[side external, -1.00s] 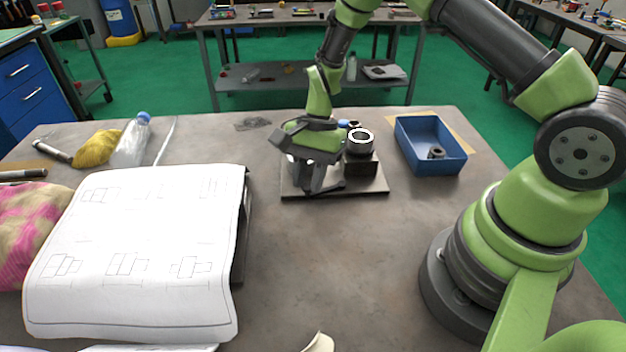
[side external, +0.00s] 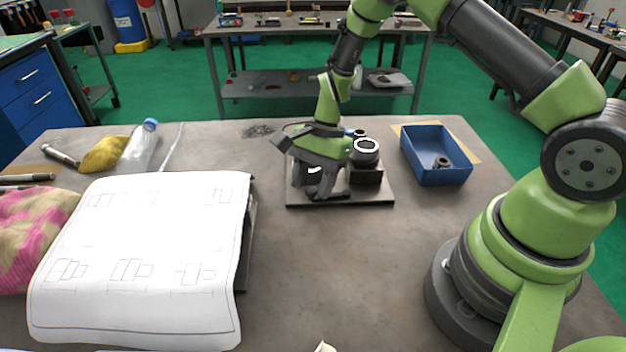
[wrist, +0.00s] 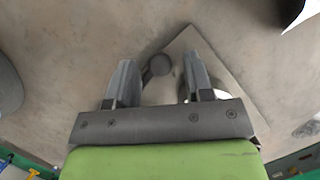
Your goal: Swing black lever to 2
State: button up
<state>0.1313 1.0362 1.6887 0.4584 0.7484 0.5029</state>
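The chuck (side external: 366,148), a dark block topped by a bright ring, stands on a square grey base plate (side external: 370,199). The base plate also shows in the wrist view (wrist: 212,58). My gripper (side external: 318,191) is pointed down over the left part of the plate, beside the chuck. In the wrist view my gripper (wrist: 160,75) has its two fingers well apart. A dark round knob (wrist: 157,66), apparently the black lever's end, shows between them, nearer the left finger. The rest of the lever and the number marks are hidden or too small to read.
A blue bin (side external: 436,172) with a grey ring part (side external: 442,162) stands right of the plate. A large drawing sheet (side external: 140,260) covers the left front of the table. A bottle (side external: 140,148) and yellow cloth (side external: 104,154) lie back left.

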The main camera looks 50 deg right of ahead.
jog(key=v, duration=1)
jog(key=n+h, duration=0.4)
jog(key=n, duration=1)
send_near(311, 190)
jog(key=shift+m+t, duration=0.3)
jog(key=shift+t, duration=0.1)
jog(key=f, duration=0.8)
jog(key=shift+s+a+f, duration=0.1)
jog(key=shift+s+f, duration=0.2)
jog(key=shift+f, duration=0.1)
